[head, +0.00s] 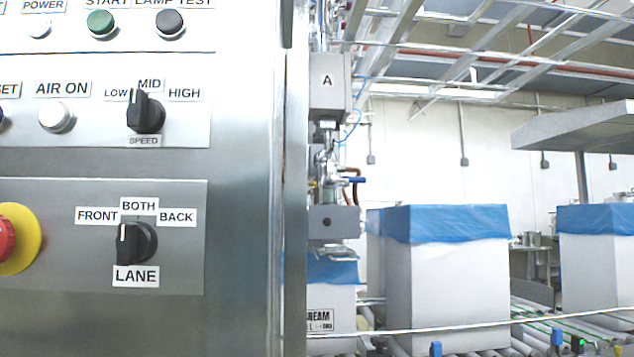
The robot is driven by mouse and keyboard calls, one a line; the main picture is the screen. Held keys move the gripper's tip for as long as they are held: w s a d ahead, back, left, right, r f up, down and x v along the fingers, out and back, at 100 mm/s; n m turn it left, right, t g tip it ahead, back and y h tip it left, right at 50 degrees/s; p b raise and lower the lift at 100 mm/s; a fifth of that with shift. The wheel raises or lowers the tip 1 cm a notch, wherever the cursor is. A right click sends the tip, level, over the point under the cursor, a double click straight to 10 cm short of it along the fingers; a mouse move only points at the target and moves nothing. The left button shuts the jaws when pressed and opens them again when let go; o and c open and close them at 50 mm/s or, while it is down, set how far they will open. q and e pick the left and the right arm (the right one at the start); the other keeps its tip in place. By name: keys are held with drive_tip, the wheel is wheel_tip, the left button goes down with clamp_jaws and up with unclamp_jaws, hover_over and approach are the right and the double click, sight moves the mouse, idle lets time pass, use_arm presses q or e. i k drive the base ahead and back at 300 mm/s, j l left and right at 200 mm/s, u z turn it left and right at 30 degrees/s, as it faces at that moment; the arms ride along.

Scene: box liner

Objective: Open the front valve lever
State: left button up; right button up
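No part labelled as the front valve lever can be made out for certain. A small blue handle (357,180) sticks out to the right from the metal fittings (325,168) below a grey box marked A (327,88), just right of the control panel. It looks roughly level and is too small to tell its exact setting. Part of these fittings is hidden behind the panel's edge. Neither of my grippers shows in the head view.
A steel control panel (240,240) fills the left side, with a SPEED knob (148,114), a LANE knob (142,242) and a red emergency button (6,240). White boxes with blue liners (445,285) stand on a roller conveyor (530,340) at right.

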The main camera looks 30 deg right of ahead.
sight(333, 180)
drive_tip(key=l+u, duration=0.3)
drive_tip(key=l, duration=0.15)
drive_tip(key=k+l+u, duration=0.1)
drive_tip(key=l+u, duration=0.25)
drive_tip(key=k+l+u, duration=0.15)
drive_tip(key=l+u, duration=0.15)
drive_tip(key=l, duration=0.2)
